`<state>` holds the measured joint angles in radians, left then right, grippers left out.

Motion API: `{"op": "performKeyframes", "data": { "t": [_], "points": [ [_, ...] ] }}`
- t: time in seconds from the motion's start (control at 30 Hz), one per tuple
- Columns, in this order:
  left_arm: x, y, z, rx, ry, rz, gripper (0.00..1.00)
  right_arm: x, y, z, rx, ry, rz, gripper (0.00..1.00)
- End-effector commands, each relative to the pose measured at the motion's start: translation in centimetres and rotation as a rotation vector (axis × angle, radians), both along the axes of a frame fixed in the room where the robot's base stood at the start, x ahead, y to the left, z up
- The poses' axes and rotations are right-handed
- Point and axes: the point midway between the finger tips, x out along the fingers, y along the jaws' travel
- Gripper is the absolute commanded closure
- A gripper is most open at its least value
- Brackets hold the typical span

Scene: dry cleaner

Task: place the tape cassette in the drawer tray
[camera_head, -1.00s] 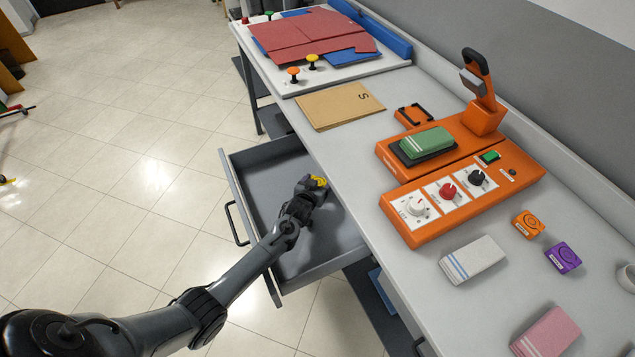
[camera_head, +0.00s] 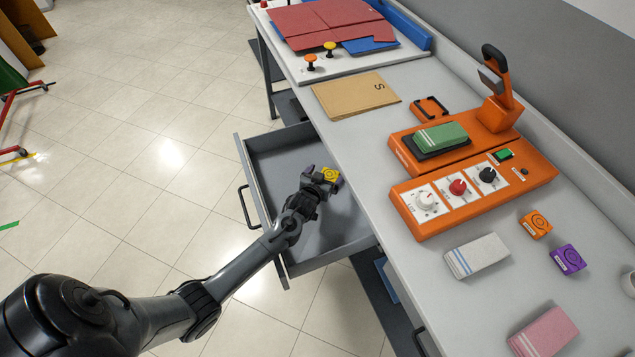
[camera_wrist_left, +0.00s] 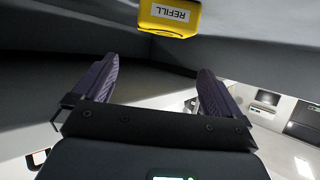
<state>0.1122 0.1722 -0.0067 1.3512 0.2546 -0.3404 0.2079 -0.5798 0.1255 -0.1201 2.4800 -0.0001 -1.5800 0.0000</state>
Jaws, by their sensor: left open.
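The yellow tape cassette (camera_head: 331,174) is inside the open grey drawer tray (camera_head: 264,163), near its counter side. In the left wrist view, the cassette (camera_wrist_left: 169,16), with a white REFILL label, is at the top, beyond my fingertips. My left gripper (camera_head: 322,182) reaches into the drawer beside the cassette. In the wrist view its two fingers (camera_wrist_left: 157,70) are spread apart with nothing between them, and a gap separates them from the cassette. The cassette's underside is hidden, so its contact with the drawer floor cannot be seen. My right gripper is not in view.
The counter above holds an orange machine (camera_head: 470,190) with knobs, an orange cassette (camera_head: 535,224), a purple cassette (camera_head: 567,259), a white box (camera_head: 477,256), a pink box (camera_head: 543,333) and a brown folder (camera_head: 355,96). The counter edge overhangs the drawer.

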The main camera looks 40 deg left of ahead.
Motion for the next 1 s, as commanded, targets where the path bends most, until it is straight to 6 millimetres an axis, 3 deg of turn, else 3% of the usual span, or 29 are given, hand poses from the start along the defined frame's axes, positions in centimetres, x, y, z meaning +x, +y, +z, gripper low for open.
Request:
{"op": "performKeyframes", "data": {
  "t": [0.2, 0.4, 1.0],
  "points": [
    [-3.6, -1.3, 1.7, 0.0, 0.001, 0.0, 0.01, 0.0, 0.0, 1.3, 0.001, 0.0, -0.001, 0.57],
    [-5.6, -2.1, 2.6, -0.001, -0.001, 0.002, 0.01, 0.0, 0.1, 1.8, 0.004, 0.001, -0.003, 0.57],
    [-6.4, -2.3, 2.9, -0.001, 0.0, 0.001, 0.01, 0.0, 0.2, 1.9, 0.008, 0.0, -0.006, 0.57]
  ]
}}
